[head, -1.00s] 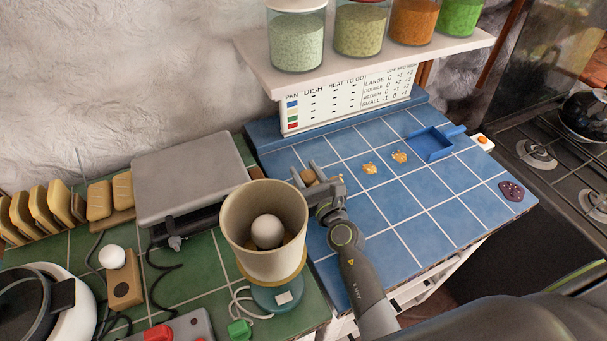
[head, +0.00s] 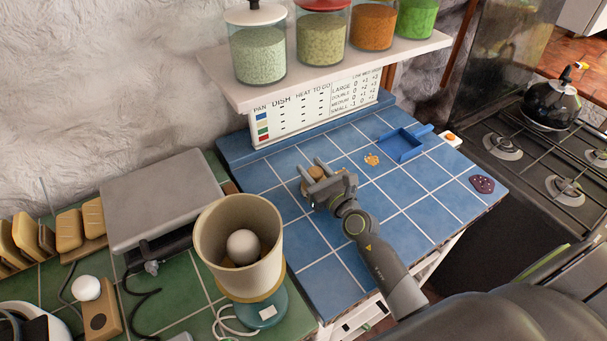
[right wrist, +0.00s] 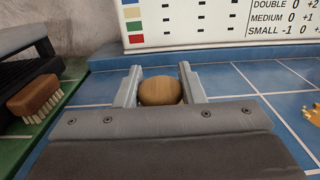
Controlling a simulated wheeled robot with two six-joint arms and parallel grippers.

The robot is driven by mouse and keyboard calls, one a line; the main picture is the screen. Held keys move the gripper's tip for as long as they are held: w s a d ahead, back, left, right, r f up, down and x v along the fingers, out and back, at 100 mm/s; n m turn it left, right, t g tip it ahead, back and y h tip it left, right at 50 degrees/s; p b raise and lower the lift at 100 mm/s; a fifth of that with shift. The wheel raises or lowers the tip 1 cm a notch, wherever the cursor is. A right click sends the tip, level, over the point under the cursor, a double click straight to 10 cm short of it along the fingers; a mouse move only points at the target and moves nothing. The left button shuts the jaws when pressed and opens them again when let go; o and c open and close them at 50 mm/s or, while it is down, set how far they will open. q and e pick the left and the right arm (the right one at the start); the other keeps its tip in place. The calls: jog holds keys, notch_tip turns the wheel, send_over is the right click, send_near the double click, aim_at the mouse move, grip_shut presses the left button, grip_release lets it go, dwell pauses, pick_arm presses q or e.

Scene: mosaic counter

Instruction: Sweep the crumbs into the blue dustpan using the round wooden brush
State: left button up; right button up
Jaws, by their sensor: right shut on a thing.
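The round wooden brush (right wrist: 160,91) is between the fingers of my right gripper (right wrist: 160,88), which is shut on it. In the head view my right gripper (head: 315,169) is low over the blue tiles, left of the crumbs; the brush (head: 316,173) shows only in part there. One crumb pile (head: 372,159) lies to its right, on the way to the dustpan. A crumb also shows at the right edge of the wrist view (right wrist: 314,115). The blue dustpan (head: 404,146) lies flat at the back right of the blue counter, its handle pointing right. My left gripper is not in view.
A beige container holding a white ball (head: 243,244) stands left of my right arm. A shelf with jars (head: 340,75) overhangs the back. A dark speckled piece (head: 482,184) lies near the right edge. A bristled brush (right wrist: 36,94) lies on the green tiles.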

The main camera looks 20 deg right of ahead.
jog(key=d, duration=0.3)
jog(key=d+b, duration=0.1)
jog(key=shift+w+d+f, duration=0.25)
jog(key=shift+w+d, duration=0.05)
jog(key=shift+d, duration=0.1)
jog(key=shift+w+d+b, duration=0.2)
jog(key=shift+d+b, duration=0.45)
jog(key=shift+d, duration=0.85)
jog(key=shift+w+d+b, duration=0.2)
jog(key=shift+d+b, duration=0.4)
jog(key=shift+d, duration=0.85)
jog(key=d+b, duration=0.2)
jog(key=d, duration=0.1)
jog(key=d+b, duration=0.1)
jog(key=d, duration=0.1)
jog(key=shift+w+d+f+b, duration=0.1)
jog(key=shift+w+d+b, duration=0.05)
jog(key=shift+w+b, duration=0.2)
jog(key=d+b, duration=0.1)
jog(key=d, duration=0.1)
jog(key=d+b, duration=0.1)
jog(key=shift+w+b, duration=0.25)
jog(key=shift+b, duration=0.05)
notch_tip(320, 180, up, 3)
jog(key=p, duration=0.2)
jog(key=shift+w+d+f+p, duration=0.1)
jog(key=shift+d+f+p, duration=0.05)
jog(key=shift+p, duration=0.2)
notch_tip(320, 180, up, 5)
jog(key=p, duration=0.5)
